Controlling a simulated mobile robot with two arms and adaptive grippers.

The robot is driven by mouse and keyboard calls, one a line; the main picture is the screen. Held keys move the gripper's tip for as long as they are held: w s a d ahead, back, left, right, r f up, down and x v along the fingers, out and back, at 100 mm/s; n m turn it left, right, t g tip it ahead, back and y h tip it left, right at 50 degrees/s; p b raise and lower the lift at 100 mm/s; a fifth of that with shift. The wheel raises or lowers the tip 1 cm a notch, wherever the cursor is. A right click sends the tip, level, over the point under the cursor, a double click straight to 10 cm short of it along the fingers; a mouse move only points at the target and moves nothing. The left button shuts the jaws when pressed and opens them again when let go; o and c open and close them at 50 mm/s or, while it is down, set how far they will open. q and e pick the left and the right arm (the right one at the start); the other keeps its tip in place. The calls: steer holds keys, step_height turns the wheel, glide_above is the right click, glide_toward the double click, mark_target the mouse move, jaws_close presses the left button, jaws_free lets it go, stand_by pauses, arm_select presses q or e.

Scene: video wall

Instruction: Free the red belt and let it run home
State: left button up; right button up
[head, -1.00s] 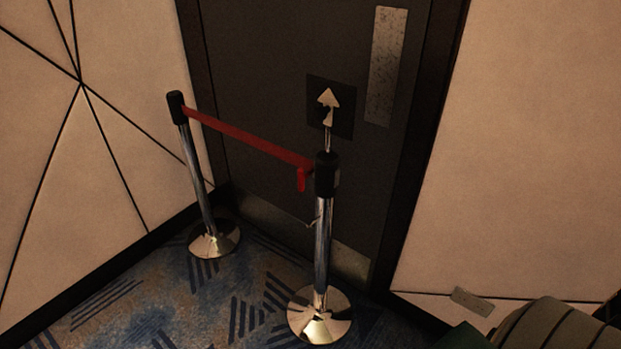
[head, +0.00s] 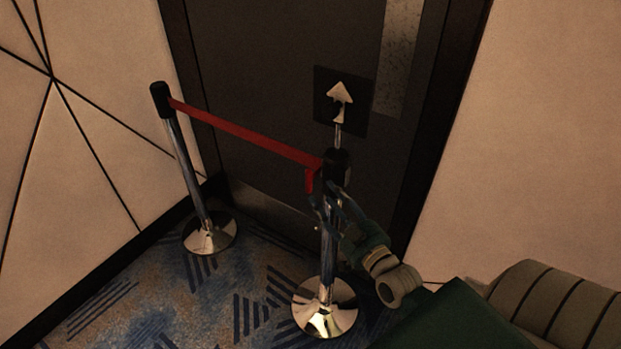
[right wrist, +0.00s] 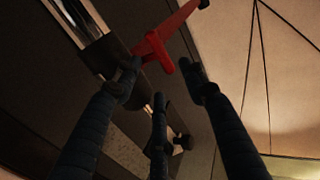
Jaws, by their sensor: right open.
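The red belt (head: 245,134) stretches between the far left post (head: 185,170) and the near right post (head: 328,255). A short red end tab (head: 309,180) hangs down beside the right post's black head (head: 338,168). My right gripper (head: 323,196) is open just below that head, its fingers close to the tab. In the right wrist view the tab (right wrist: 161,54) shows between and beyond the spread fingertips (right wrist: 160,80); I cannot tell whether any finger touches it. My left gripper is not in view.
A dark door (head: 270,70) stands behind the belt, with a sign bearing a white arrow (head: 340,94) above the right post. Pale panelled walls flank it. The round chrome bases (head: 209,237) stand on patterned blue carpet (head: 130,300), clear at the front left.

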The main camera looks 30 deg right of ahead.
mark_target(310, 179)
steer(key=w, duration=0.9)
steer(key=shift+d+p, duration=0.3)
steer(key=shift+d, duration=0.05)
jaws_close()
